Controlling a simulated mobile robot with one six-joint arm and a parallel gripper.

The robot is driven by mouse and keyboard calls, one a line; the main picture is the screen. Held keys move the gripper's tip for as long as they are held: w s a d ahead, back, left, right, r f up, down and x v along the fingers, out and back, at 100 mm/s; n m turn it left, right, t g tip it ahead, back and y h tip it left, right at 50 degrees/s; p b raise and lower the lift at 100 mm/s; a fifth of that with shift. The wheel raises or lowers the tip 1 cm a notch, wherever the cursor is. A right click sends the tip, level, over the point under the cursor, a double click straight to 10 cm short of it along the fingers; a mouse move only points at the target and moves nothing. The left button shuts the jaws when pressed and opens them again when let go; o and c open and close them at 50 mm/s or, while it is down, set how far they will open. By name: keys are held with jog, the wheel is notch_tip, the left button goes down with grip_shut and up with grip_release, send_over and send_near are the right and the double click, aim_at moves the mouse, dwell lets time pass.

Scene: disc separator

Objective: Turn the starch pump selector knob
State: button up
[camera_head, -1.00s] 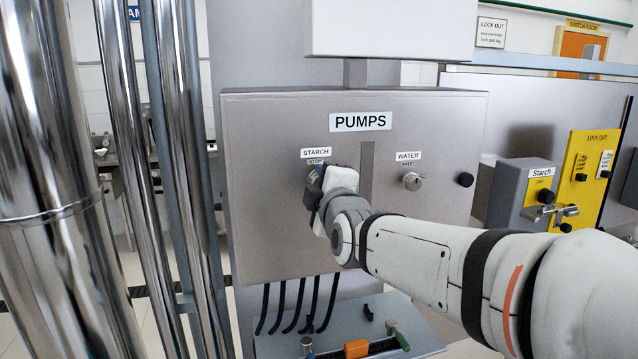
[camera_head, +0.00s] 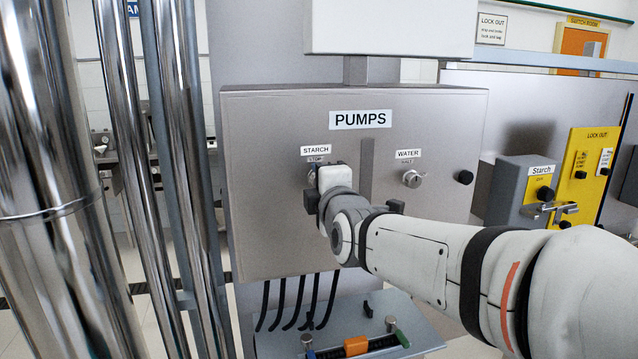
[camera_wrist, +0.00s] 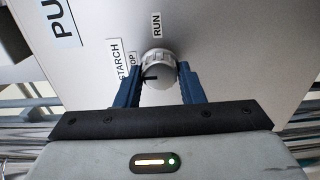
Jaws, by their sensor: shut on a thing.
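The starch pump selector knob (camera_wrist: 159,72) is a round silver knob with a dark pointer mark. In the wrist view it sits between the two blue fingers of my gripper (camera_wrist: 158,84), which is shut on it. The knob's mark points toward the left, near the partly covered STOP label; a RUN label (camera_wrist: 157,25) stands above the knob. In the head view my gripper (camera_head: 318,182) is at the grey PUMPS panel (camera_head: 270,220), just below the STARCH label (camera_head: 315,150). There my wrist hides most of the knob.
The water knob (camera_head: 413,179) is to the right on the same panel, with a black knob (camera_head: 465,178) beyond it. Tall steel pipes (camera_head: 130,130) stand at the left. A starch box (camera_head: 520,190) and yellow lockout board (camera_head: 590,175) stand at the right.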

jog(key=o, duration=1)
jog(key=v, duration=0.7)
jog(key=shift+s+b, duration=0.4)
jog(key=shift+d, duration=0.15)
jog(key=s+d+f+m+g+h, duration=0.1)
jog(key=d+f+m+g, duration=0.15)
jog(key=f, duration=0.25)
jog(key=s+d+f+m+g+h, duration=0.1)
jog(key=f+m+g, duration=0.15)
jog(key=f, duration=0.25)
jog(key=s+d+f+m+g+h, duration=0.1)
jog(key=s+d+f+m+g, duration=0.4)
jog(key=s+f+m, duration=0.2)
jog(key=s+d+f+m+g+h, duration=0.2)
jog(key=s+d+f+m+g, duration=0.2)
jog(key=s+f+m, duration=0.4)
jog(key=shift+s+d+f+m+g, duration=0.4)
jog(key=shift+d+f+m, duration=0.25)
jog(key=shift+f, duration=0.3)
